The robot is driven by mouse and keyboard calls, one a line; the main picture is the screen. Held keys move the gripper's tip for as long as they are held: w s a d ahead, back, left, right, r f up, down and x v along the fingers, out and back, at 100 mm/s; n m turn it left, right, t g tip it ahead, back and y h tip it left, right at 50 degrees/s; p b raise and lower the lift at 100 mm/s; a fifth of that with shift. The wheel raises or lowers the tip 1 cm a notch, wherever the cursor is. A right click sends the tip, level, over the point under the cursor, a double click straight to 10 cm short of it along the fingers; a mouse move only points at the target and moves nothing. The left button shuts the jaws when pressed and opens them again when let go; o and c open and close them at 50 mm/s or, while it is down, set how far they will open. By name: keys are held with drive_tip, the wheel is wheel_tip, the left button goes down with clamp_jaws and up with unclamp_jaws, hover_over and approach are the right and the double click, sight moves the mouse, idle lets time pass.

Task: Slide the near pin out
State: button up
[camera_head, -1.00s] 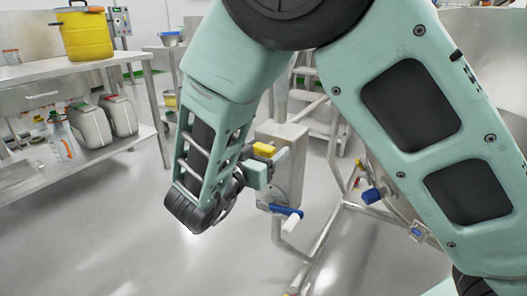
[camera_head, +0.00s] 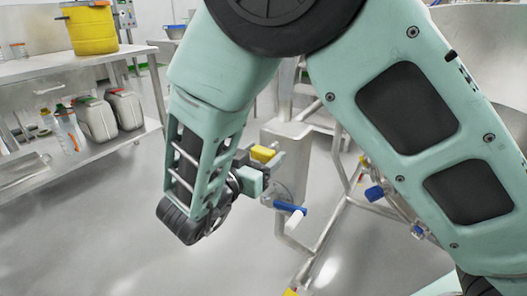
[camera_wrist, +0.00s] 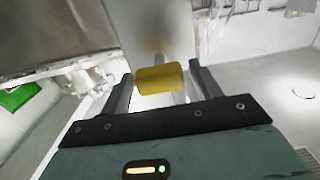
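A yellow pin handle (camera_head: 263,153) shows beside a grey metal post on the tubular frame, just past my gripper (camera_head: 268,170). I take it as the near pin. In the wrist view the yellow handle (camera_wrist: 160,78) lies between the tips of my gripper's two fingers (camera_wrist: 160,84). The fingers stand apart on either side of it, with narrow gaps visible. Whether either finger touches it is hard to tell. The pin's shaft is hidden.
A blue handle with a white end (camera_head: 289,206) sits just below and right of my gripper. Another blue knob (camera_head: 374,194) is on the frame farther right. A steel bench (camera_head: 120,55) with a yellow bucket (camera_head: 91,28) stands left. The floor between is clear.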

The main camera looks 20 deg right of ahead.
idle(0.3)
drive_tip(key=p+v, duration=0.2)
drive_tip(key=v, duration=1.5)
drive_tip(key=shift+p, duration=0.35)
drive_tip(key=shift+a, duration=0.1)
